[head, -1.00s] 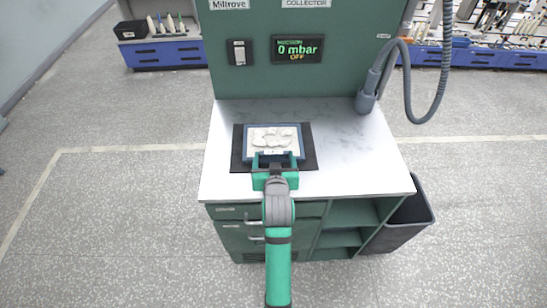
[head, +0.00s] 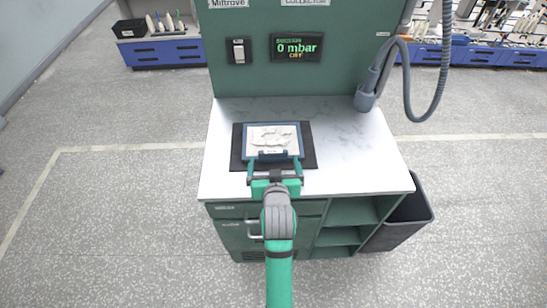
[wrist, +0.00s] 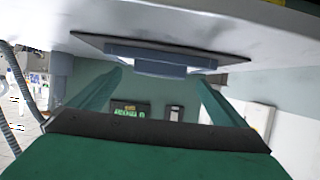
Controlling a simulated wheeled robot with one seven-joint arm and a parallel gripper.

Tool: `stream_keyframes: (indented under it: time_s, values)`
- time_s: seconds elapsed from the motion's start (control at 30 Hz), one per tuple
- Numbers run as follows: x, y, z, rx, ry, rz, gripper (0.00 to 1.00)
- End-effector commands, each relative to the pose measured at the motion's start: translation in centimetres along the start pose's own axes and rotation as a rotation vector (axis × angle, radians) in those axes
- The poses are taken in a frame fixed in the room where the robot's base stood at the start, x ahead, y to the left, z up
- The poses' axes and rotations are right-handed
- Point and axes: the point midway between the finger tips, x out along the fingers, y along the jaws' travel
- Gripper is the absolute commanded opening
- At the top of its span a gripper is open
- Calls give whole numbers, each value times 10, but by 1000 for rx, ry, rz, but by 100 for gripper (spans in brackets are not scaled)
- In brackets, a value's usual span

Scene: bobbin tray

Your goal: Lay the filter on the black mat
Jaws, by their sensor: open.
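The filter (head: 272,138) is a flat panel with a blue frame and a whitish, lumpy face. It lies on the black mat (head: 237,152), within the mat's edges. Seen edge-on in the wrist view, the filter's blue frame (wrist: 160,58) appears flat against the mat (wrist: 88,41). My gripper (head: 275,168) is at the filter's near side, over the mat's front edge. Its two green fingers are spread with nothing held between them. In the wrist view the open fingers (wrist: 160,78) stand to either side of the filter's blue front handle, apart from it.
The white marble worktop (head: 355,150) is clear right of the mat. A grey hose with a nozzle (head: 366,101) hangs at the back right. The green back panel (head: 340,80) carries a switch (head: 239,52) and a display (head: 297,47) reading 0 mbar, OFF. A dark bin (head: 405,225) stands at right.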

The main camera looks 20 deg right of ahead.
Motion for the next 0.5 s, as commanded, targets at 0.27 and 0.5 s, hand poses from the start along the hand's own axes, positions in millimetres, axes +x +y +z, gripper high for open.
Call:
stream_keyframes:
  time_s: [0.27,0.5]
  values:
    - [-54,0,0,-1,0,0,96]
    - [-75,0,0,0,-1,0,96]
